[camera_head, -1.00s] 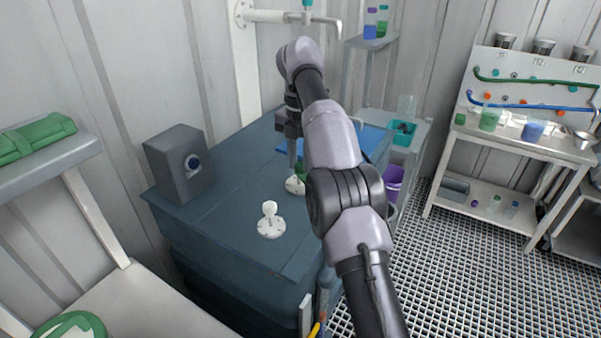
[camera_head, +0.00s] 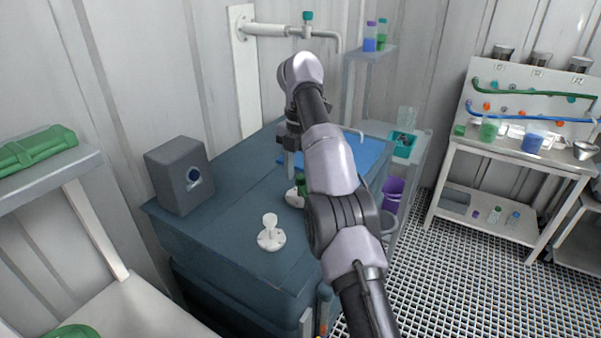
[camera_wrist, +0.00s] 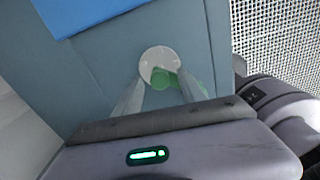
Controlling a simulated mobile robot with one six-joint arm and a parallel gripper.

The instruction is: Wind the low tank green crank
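The low tank (camera_head: 235,215) is a blue-grey box with a flat top. Its green crank (camera_wrist: 160,78) sits on a round white flange (camera_wrist: 158,57) in the wrist view; part of the green also shows beside the right finger. In the head view the green crank (camera_head: 301,186) is largely hidden by my arm. My gripper (camera_wrist: 156,84) is open, pointing down over the flange, its two fingers apart with green between them. I cannot tell whether either finger touches the crank.
A white knob on a flange (camera_head: 271,233) stands on the tank top nearer the front. A grey box with a dial (camera_head: 180,175) stands at left. A blue panel (camera_head: 368,152) lies behind my arm. A workbench (camera_head: 520,150) stands at right beyond the grated floor.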

